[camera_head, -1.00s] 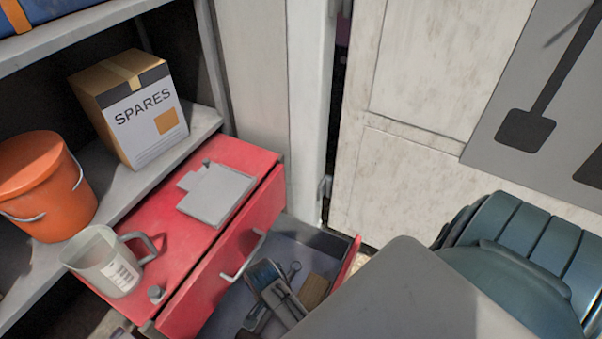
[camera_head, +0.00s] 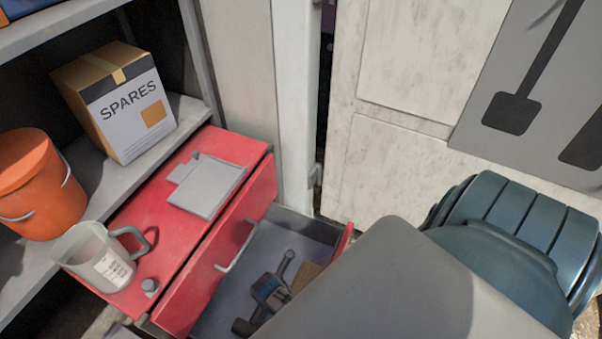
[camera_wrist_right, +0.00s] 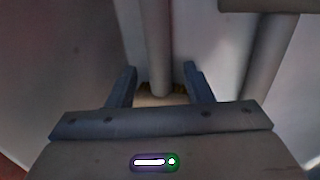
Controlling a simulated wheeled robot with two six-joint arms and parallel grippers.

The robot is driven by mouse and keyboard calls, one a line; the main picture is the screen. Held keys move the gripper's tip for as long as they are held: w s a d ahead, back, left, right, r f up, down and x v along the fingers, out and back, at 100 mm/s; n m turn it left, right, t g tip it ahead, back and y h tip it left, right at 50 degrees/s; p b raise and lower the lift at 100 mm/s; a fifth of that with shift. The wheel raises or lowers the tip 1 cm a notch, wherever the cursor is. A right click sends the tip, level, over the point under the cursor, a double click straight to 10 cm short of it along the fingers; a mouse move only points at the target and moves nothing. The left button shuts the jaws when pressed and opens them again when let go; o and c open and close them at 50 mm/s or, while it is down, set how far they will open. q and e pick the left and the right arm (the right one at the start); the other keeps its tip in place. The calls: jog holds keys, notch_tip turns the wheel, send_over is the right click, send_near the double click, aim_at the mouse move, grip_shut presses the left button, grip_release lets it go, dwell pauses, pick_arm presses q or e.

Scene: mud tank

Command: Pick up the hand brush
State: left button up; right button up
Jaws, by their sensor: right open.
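I cannot pick out the hand brush for certain. In the head view, a brown block-like thing (camera_head: 304,276) lies in the open drawer (camera_head: 225,318), partly hidden behind my right arm; it may be part of the brush. My right gripper (camera_wrist_right: 160,82) shows in the right wrist view, its two dark fingers apart. A tan-brown patch (camera_wrist_right: 160,100) shows low between the fingers; I cannot tell what it is or whether it touches them. My right gripper is hidden in the head view. My left gripper is in no view.
A blue-grey metal part with a ringed rod (camera_head: 270,288) lies in the drawer. The red cabinet (camera_head: 150,240) carries a clear jug (camera_head: 100,262) and a grey plate (camera_head: 207,188). An orange bucket (camera_head: 40,190) and a SPARES box (camera_head: 125,105) stand on the shelf (camera_head: 185,115).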

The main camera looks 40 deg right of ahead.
grip_shut()
jog(key=shift+r, duration=0.15)
notch_tip(320, 180, up, 18)
jog(key=p, duration=1.9)
jog(key=c, duration=1)
grip_release()
